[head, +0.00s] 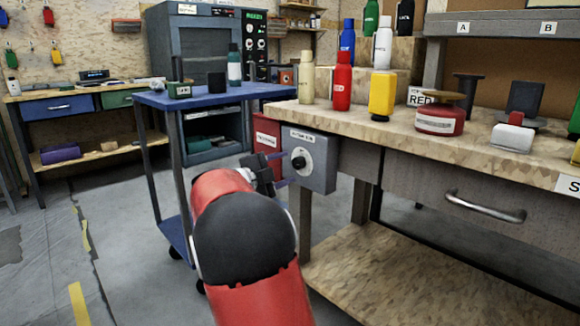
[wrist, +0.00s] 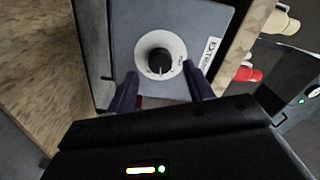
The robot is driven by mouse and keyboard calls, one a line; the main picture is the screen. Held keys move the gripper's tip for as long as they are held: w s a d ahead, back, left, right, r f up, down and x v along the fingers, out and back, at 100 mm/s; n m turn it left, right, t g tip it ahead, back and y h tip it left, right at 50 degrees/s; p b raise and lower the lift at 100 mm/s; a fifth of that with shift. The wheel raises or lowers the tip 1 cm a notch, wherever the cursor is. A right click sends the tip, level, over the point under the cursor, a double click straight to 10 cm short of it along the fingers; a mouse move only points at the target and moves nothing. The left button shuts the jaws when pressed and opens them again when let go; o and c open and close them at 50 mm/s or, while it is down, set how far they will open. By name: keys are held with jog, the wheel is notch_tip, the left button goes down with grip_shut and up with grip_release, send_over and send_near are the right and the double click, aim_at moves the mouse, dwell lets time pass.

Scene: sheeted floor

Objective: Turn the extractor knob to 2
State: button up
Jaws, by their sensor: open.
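The extractor knob is a small black knob (head: 299,163) on a white round dial, on the front of a grey control box (head: 318,172) fixed at the left end of the workbench. In the wrist view the knob (wrist: 160,62) sits in the middle of its white dial (wrist: 142,50), with a label beside it partly reading "EXT". The dial's numbers are too small to read. My gripper (head: 280,183) is open in front of the box. In the wrist view its two purple fingers (wrist: 163,88) are apart, just short of the knob and to either side, with nothing between them.
The workbench top (head: 400,128) carries several bottles, a red tin (head: 440,120) and a small red-white item. A drawer handle (head: 485,207) projects at the right. A blue cart (head: 215,97) stands left of the box. The floor at left is open.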

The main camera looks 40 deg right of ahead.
jog(key=shift+s+a, duration=0.15)
jog(key=shift+a, duration=2.2)
